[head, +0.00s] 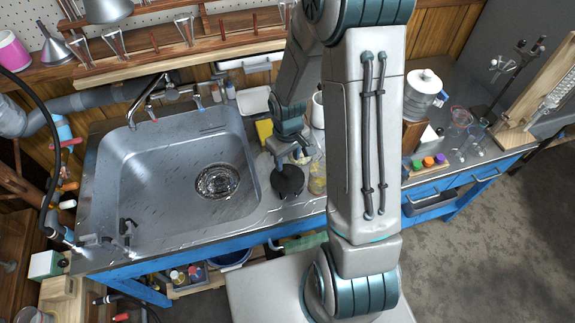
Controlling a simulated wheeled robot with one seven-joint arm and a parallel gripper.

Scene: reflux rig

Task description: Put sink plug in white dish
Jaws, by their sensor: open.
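A round black disc, which looks like the sink plug (288,181), lies flat on the metal counter just right of the sink. My gripper (294,159) is open and points down just above it. I cannot tell whether the fingers touch the plug, as the fingertips are small and partly hidden. A white shallow dish (254,100) stands at the back of the counter, behind and left of my gripper. My arm covers part of the counter to the right.
The steel sink (150,185) with its drain (217,181) is left of the plug. A yellow sponge (264,131) lies between dish and plug. A glass vessel (317,178) stands close right of the plug. A wooden rack (180,52) of glass funnels runs along the back.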

